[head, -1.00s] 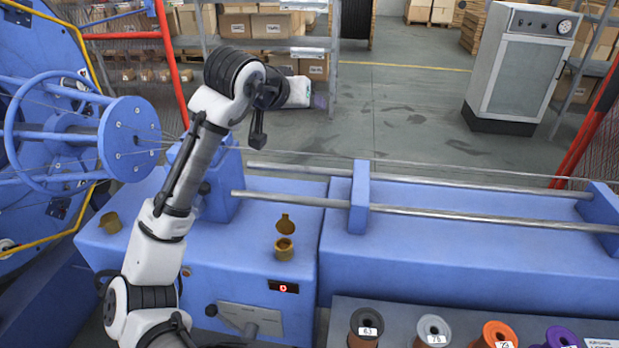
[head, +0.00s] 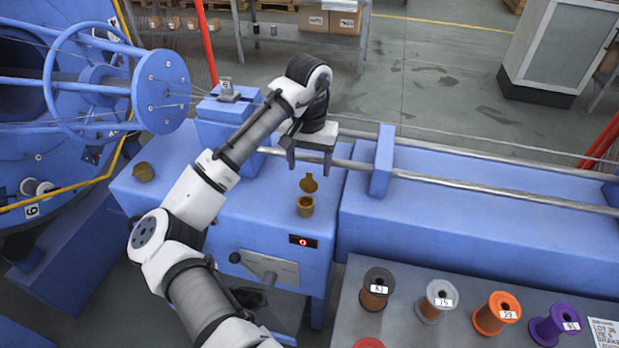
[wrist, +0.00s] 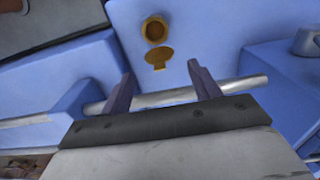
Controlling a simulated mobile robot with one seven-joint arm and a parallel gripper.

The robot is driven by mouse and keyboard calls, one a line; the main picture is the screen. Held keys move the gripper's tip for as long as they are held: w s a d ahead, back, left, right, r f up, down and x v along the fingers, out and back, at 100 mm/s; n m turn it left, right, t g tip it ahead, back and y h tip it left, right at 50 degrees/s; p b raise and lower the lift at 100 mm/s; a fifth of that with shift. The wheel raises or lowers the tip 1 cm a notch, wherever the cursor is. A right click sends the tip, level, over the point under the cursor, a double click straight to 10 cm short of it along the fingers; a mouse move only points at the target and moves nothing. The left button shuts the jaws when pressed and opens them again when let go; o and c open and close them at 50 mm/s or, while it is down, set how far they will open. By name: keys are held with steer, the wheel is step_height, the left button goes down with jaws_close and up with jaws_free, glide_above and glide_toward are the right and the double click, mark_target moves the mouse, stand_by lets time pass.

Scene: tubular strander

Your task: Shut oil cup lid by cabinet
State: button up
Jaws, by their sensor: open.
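A brass oil cup (head: 305,206) stands on top of the blue machine housing, with its lid (head: 309,183) standing open on the far side of the cup. In the wrist view the open cup (wrist: 155,30) is at the top and its lid (wrist: 159,58) lies toward my fingers. My gripper (head: 309,172) is open and empty, pointing down above and behind the lid. In the wrist view its two fingers (wrist: 159,74) are spread apart, with the lid in line between them and apart from both. A second brass cup (head: 143,172) at the left looks closed.
A metal rod (head: 480,191) runs behind the cup, under my gripper, to a blue upright bracket (head: 382,160). A grey cabinet (head: 556,52) stands at the back right. Several spools stand on the grey table (head: 400,335) in front. The housing top around the cup is clear.

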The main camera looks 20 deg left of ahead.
mark_target(309, 173)
steer(key=shift+f, duration=2.7)
steer(key=c, duration=1)
